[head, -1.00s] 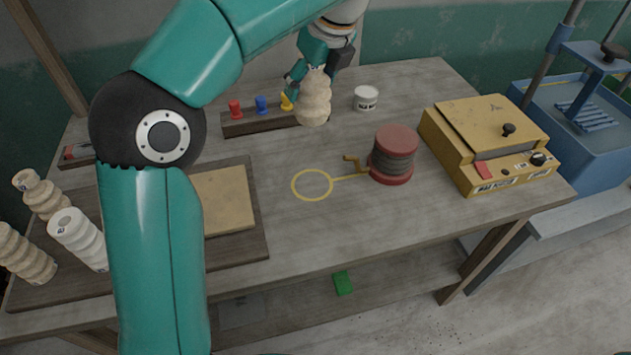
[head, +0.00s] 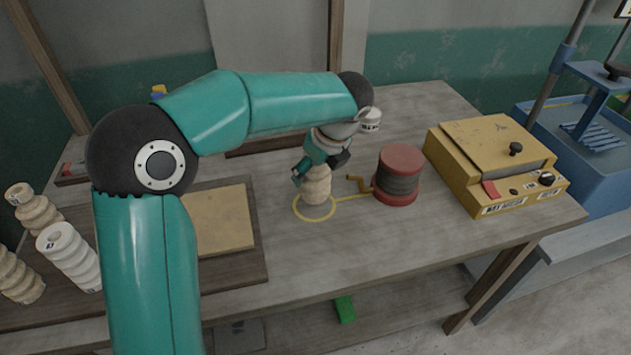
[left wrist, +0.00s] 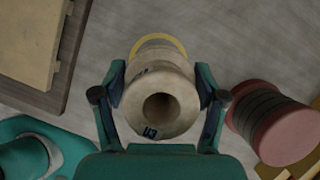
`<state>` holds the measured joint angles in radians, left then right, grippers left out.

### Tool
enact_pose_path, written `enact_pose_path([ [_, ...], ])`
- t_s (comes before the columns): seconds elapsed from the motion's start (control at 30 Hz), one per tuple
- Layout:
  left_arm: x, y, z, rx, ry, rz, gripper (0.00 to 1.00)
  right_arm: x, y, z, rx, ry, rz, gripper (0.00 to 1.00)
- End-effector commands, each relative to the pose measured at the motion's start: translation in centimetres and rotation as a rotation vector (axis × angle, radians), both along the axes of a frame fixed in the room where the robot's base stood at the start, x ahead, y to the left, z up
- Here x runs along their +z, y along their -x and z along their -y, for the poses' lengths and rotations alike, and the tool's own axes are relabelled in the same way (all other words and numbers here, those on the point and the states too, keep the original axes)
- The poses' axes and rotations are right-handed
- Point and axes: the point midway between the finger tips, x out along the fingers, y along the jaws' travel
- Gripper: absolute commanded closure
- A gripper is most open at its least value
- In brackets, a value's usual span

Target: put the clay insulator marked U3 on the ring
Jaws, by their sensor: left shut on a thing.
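My left gripper (head: 319,168) is shut on a beige ribbed clay insulator (head: 316,188) and holds it upright at the yellow ring (head: 314,220) on the table. My right gripper is not in view.
A red spool (head: 398,176) with dark winding and a brass hook stands just right of the ring. A yellow box (head: 495,165) is farther right. Several other insulators (head: 68,257) and a board (head: 222,220) are at the left. The table front is clear.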

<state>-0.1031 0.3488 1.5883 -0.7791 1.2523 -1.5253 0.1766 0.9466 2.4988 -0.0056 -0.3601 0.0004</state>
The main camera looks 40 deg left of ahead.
Motion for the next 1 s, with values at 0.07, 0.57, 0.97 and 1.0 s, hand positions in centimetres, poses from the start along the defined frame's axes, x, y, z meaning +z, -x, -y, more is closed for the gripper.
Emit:
enact_pose_path([
  [0.07, -1.3, 0.1, -0.1, -0.001, -0.001, -0.003, 0.92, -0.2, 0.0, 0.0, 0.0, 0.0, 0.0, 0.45],
  [0.57, -3.3, 0.1, -0.1, 0.001, 0.0, 0.0, 0.92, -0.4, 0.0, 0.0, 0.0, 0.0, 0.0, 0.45],
  [0.97, -3.4, 0.1, -0.1, 0.001, 0.0, -0.002, 0.03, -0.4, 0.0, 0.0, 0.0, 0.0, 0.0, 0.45],
  [1.0, -3.4, 0.1, 0.0, 0.001, 0.0, -0.002, 0.03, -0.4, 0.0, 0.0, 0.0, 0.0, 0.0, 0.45],
])
